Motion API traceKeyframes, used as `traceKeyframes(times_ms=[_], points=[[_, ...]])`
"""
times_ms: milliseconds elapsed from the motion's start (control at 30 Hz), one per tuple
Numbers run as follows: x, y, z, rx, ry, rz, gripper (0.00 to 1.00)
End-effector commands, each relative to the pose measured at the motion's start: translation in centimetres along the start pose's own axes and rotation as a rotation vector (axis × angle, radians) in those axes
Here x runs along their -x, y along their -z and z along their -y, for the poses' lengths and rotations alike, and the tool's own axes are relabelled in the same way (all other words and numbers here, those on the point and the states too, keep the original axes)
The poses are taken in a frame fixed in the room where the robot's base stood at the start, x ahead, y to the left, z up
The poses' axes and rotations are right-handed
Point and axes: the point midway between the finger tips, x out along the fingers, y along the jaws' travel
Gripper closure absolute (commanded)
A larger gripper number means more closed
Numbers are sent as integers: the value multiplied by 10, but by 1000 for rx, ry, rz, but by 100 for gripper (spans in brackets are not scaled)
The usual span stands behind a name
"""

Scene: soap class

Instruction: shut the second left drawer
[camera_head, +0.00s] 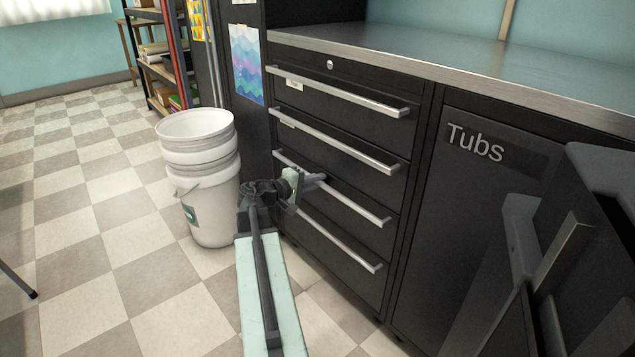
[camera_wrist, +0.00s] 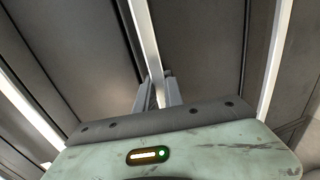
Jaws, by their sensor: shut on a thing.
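A black cabinet has a stack of drawers, each with a long silver bar handle: the top drawer (camera_head: 345,109), the second drawer (camera_head: 350,140), the third drawer (camera_head: 350,182) and the bottom drawer (camera_head: 335,258). My gripper (camera_head: 318,180) reaches the third handle from the top (camera_head: 358,205). In the wrist view my gripper's grey fingers (camera_wrist: 157,92) are shut on that handle bar (camera_wrist: 145,42). The drawer fronts look about flush with the cabinet; a small gap cannot be told. Part of the third handle is hidden behind my gripper.
A stack of white buckets (camera_head: 205,190) stands on the checkered floor, left of my arm. A door labelled "Tubs" (camera_head: 475,144) is right of the drawers, under a grey countertop (camera_head: 450,65). A shelf (camera_head: 158,70) stands at the back left. The floor at left is mostly clear.

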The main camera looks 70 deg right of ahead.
Motion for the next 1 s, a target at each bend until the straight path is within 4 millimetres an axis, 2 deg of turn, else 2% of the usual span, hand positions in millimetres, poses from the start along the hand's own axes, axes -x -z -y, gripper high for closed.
traceKeyframes(times_ms=[67, 100, 333, 600, 700, 1000], points=[[-3, -3, -3, 2, -6, 9, 100], [-3, -2, -3, 2, -7, 9, 78], [7, -1, -3, 4, -7, 5, 78], [61, 1, -2, 5, -4, -4, 78], [74, 1, -1, 4, -4, -5, 78], [81, 2, 1, 3, -3, -4, 78]])
